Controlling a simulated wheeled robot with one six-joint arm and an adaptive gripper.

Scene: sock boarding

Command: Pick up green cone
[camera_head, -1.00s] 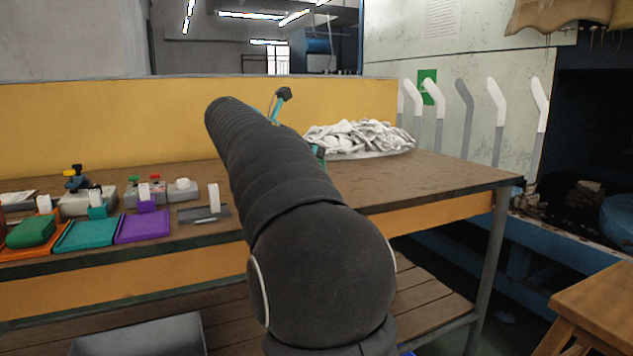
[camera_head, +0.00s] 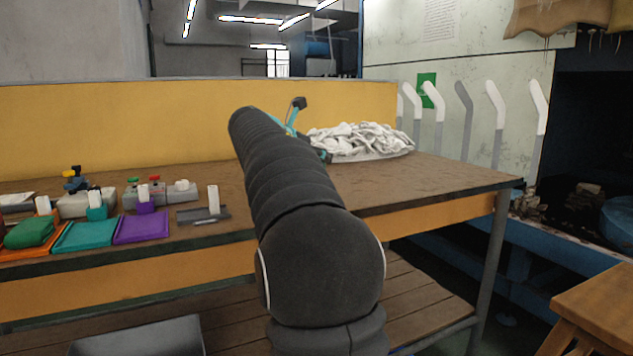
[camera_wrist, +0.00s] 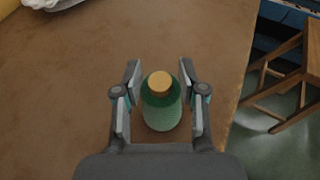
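The green cone (camera_wrist: 161,109), with a rounded green body and a tan top, stands upright on the brown table (camera_wrist: 95,60) in the wrist view. My gripper (camera_wrist: 160,80) is open, with one finger on each side of the cone. Gaps show between the cone and both fingers, so it is not gripped. In the head view my dark arm hides the cone and most of the gripper; only small black and teal gripper parts (camera_head: 298,104) show past the arm's far end.
A pile of white socks (camera_head: 360,138) lies on the table's far right part. Purple (camera_head: 142,228) and teal (camera_head: 86,236) trays, a green pad (camera_head: 30,232) and small devices stand at the left. White and grey leg-shaped boards (camera_head: 494,105) line the right wall. A wooden stool (camera_head: 600,298) stands at lower right.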

